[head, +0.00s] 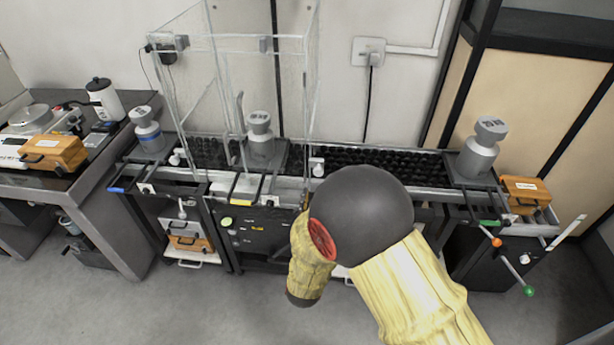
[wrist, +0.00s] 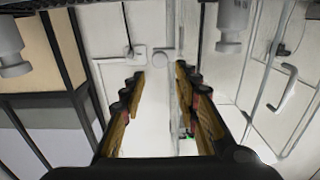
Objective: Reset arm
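My arm, in a yellow sleeve with a dark rounded joint, reaches up from the bottom of the head view and bends down to the left in front of the middle table. My gripper does not show clearly there. In the wrist view, my gripper (wrist: 160,78) has its two wooden-looking fingers well apart. Nothing is between them; the pale wall and a wall socket (wrist: 133,56) show beyond. The wrist picture appears upside down, with metal weights (wrist: 232,22) hanging from its top edge.
A long weighing table with a black roller bed (head: 385,165) carries silver weights (head: 261,137), (head: 480,150). A clear glass enclosure (head: 312,75) stands around the middle weight. Wooden boxes (head: 55,152), (head: 526,190) sit at both sides. A rod with a green ball (head: 529,291) juts out at right. Floor in front is open.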

